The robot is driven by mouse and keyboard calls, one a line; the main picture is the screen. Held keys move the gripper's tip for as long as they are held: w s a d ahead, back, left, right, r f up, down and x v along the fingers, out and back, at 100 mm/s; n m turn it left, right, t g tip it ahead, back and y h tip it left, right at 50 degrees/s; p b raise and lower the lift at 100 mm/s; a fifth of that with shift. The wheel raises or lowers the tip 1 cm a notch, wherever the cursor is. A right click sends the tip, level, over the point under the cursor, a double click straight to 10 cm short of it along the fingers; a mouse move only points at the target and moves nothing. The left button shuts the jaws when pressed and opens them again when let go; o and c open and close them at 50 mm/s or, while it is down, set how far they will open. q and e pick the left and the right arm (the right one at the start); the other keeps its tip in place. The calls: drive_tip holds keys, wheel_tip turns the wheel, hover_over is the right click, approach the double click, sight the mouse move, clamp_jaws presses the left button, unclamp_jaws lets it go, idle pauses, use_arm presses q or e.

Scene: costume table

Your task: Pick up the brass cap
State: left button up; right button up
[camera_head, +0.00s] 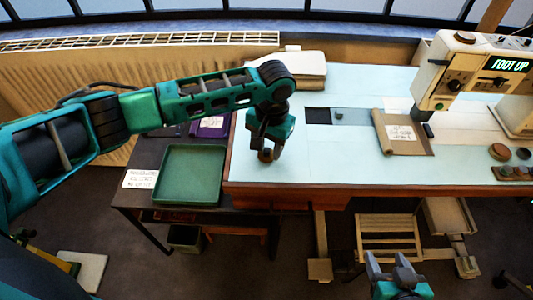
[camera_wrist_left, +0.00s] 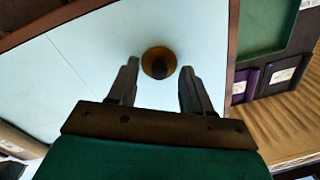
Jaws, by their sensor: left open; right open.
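The brass cap (camera_wrist_left: 147,65) is a small round golden-brown piece with a dark centre. In the wrist view it lies on the pale blue tabletop (camera_wrist_left: 85,65), level with the fingertips and in the gap between them. My left gripper (camera_wrist_left: 160,68) is open, with a finger on either side of the cap and a visible gap to each. In the head view, my left gripper (camera_head: 268,150) points down over the table's left end, and the cap (camera_head: 265,156) is largely hidden by it. My right gripper (camera_head: 387,262) is open and empty, low in front of the table.
A green tray (camera_head: 190,174) stands on a lower dark side table at left, beside a purple box (camera_head: 211,126). A brown folder (camera_head: 403,133), a sewing machine (camera_head: 462,72) and small round pieces (camera_head: 500,152) are farther right. The tabletop around the left gripper is clear.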

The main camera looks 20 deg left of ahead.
use_arm(q)
drive_tip(key=shift+f, duration=0.15)
clamp_jaws()
idle(0.4)
